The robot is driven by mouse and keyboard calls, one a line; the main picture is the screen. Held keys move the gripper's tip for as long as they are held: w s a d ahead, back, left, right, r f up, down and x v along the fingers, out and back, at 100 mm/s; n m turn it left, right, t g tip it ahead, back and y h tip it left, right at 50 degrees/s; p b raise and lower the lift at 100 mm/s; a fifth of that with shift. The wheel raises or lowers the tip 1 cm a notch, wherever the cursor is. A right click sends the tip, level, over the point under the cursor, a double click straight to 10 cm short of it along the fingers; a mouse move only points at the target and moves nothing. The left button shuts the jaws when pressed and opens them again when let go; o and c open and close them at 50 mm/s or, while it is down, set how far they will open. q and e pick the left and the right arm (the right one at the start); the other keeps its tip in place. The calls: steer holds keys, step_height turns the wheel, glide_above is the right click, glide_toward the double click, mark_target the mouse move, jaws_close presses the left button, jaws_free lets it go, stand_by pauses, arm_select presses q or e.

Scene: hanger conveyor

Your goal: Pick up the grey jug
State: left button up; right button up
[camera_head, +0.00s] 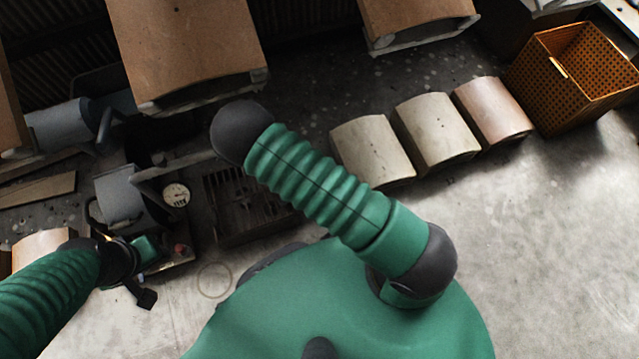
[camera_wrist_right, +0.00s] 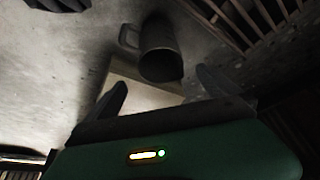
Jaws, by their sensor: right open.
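In the head view a grey jug-like vessel (camera_head: 118,192) with a handle on its left stands left of a round dial. A larger grey vessel (camera_head: 60,125) lies further up left. In the right wrist view a dark grey jug (camera_wrist_right: 160,52), its handle to the left, is beyond my right gripper (camera_wrist_right: 162,90). The fingers are apart with nothing between them, and the jug is ahead of the gap. I cannot tell which vessel this is. My right gripper is hidden in the head view. My left gripper (camera_head: 143,280) is low at the left, its jaws unclear.
A round dial (camera_head: 176,195) and a dark slatted crate (camera_head: 240,203) are right of the smaller vessel. Brown curved panels (camera_head: 185,50) are above. Several pale curved panels (camera_head: 372,150) and an orange perforated basket (camera_head: 575,80) are at the right. The floor at lower right is clear.

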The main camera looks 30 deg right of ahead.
steer(key=b+x, duration=0.9)
steer(key=x, duration=0.5)
steer(key=shift+a+f, duration=0.15)
steer(key=shift+a, duration=0.25)
steer(key=shift+s, duration=0.15)
steer(key=c, duration=1.3)
steer(key=shift+o, duration=0.2)
